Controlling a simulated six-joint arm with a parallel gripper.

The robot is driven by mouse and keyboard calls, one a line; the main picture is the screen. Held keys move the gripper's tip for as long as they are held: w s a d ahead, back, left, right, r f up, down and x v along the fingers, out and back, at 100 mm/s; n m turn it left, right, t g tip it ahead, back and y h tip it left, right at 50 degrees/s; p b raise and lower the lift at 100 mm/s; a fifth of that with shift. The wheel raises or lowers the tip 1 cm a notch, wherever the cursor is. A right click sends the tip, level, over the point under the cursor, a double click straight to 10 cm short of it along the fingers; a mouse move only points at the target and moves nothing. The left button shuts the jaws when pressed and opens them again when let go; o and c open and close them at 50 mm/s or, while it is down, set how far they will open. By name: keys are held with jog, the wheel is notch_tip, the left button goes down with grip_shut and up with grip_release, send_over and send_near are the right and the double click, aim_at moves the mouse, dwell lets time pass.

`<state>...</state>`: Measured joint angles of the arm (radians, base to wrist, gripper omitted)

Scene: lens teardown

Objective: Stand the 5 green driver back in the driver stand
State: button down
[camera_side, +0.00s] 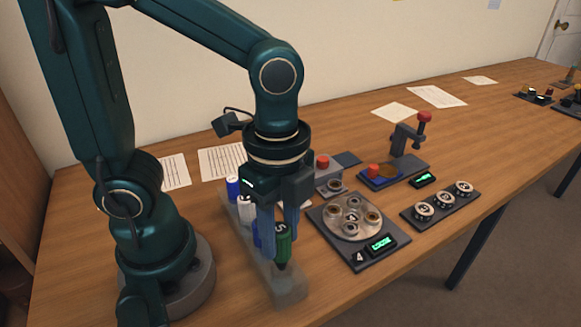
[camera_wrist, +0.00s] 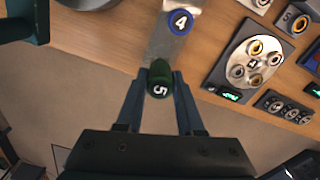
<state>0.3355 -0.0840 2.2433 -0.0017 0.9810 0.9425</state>
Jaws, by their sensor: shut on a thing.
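The green driver marked 5 (camera_side: 284,246) is upright between the fingers of my gripper (camera_side: 280,229), which is shut on its handle. Its dark lower end is over or at the near end of the grey driver stand (camera_side: 287,291); I cannot tell whether it is in a hole. In the wrist view the driver's green top (camera_wrist: 160,80) shows between the fingertips (camera_wrist: 159,88). A blue driver marked 4 (camera_wrist: 181,21) stands in the stand close by. The fingers hide part of the stand in the side view.
A blue driver (camera_side: 232,188) and a white one (camera_side: 246,209) stand farther back in the stand. To the right are a plate with a round disc (camera_side: 352,217) and several ringed parts, a tray of round parts (camera_side: 443,203) and a red-knobbed press (camera_side: 408,140).

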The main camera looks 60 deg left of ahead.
aim_at(281, 255)
jog(key=shift+f, duration=0.1)
jog(key=shift+f, duration=1.9)
jog(key=shift+f, duration=0.45)
grip_release()
dwell(0.3)
jog(key=shift+r, duration=3.55)
